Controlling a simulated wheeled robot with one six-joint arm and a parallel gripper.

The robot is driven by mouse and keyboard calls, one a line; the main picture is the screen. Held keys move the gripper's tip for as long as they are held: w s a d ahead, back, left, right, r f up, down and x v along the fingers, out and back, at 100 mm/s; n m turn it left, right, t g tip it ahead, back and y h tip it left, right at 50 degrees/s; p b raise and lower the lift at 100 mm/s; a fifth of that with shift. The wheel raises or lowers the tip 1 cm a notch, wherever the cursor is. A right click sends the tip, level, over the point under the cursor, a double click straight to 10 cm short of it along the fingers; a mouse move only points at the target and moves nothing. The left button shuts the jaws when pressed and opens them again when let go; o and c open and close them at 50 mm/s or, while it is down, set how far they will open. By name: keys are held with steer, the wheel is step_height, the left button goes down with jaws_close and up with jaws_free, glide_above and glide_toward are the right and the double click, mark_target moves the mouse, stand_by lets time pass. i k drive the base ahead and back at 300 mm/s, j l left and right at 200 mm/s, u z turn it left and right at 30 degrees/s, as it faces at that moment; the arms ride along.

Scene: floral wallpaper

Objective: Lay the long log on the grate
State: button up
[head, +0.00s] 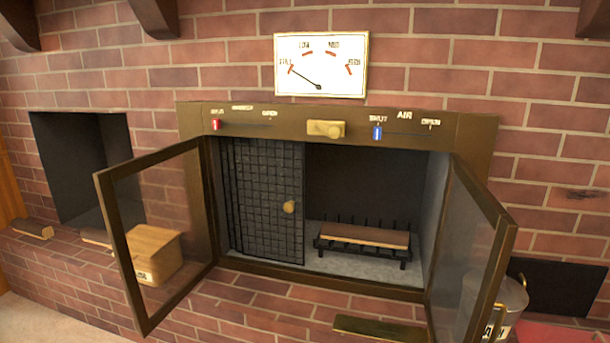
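A long brown log (364,236) lies lengthwise on the black grate (326,246) inside the firebox, at the right of the opening. The grate's upright prongs show behind the log, and its feet stand on the grey firebox floor. The log looks level and lies along the grate. Nothing is seen touching it but the grate. My gripper is not in this view.
Both glass doors, left (160,230) and right (478,250), stand open outward. A black mesh screen (262,198) covers the left half of the opening. A wooden box (152,258), a short log piece (32,228) and a metal bucket (508,300) are nearby.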

mark_target(358, 234)
steer(key=i+z, duration=0.15)
steer(key=i, duration=1)
